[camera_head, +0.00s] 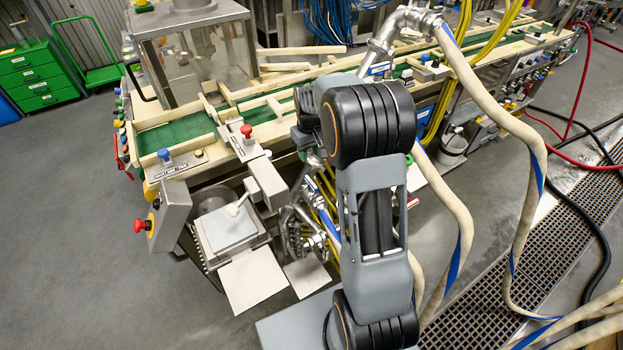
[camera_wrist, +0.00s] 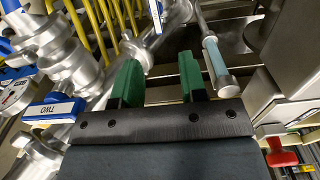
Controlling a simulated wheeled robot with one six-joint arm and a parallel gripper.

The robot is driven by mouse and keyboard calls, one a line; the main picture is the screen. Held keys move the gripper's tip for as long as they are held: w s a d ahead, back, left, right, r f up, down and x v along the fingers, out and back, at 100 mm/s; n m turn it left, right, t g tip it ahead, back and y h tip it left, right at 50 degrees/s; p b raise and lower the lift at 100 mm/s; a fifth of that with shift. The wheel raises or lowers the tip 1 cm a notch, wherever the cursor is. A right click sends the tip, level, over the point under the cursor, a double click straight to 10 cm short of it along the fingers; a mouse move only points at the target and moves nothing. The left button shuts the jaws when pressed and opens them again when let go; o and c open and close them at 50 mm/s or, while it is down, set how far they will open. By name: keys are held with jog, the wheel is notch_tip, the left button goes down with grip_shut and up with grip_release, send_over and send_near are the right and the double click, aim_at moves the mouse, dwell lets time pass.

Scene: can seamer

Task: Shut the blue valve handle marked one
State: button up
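In the wrist view my gripper (camera_wrist: 160,80) has two green fingers standing well apart, with nothing clearly held between them. A blue valve handle with a white label reading TWO (camera_wrist: 52,108) is on the silver pipework left of the fingers. Another blue piece with a white plate (camera_wrist: 156,14) shows beyond the fingertips at the top; I cannot read its marking or tell whether it is the handle marked one. In the head view a blue handle with a pale label (camera_head: 379,69) is by the silver pipe behind my arm. My arm hides my gripper there.
A silver rod with a pale blue sleeve (camera_wrist: 215,60) stands close right of the fingers. A red knob (camera_wrist: 281,155) is at lower right. In the head view thick beige hoses (camera_head: 510,120) hang right of my arm, and the conveyor machine (camera_head: 185,133) stands behind it.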

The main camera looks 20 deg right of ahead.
aim_at(311, 182)
jog(key=f, duration=0.5)
jog(key=f+p, duration=0.1)
jog(key=f, duration=0.4)
jog(key=w+d+f+p, duration=0.1)
jog(key=f, duration=0.4)
jog(key=shift+c, duration=0.5)
grip_shut()
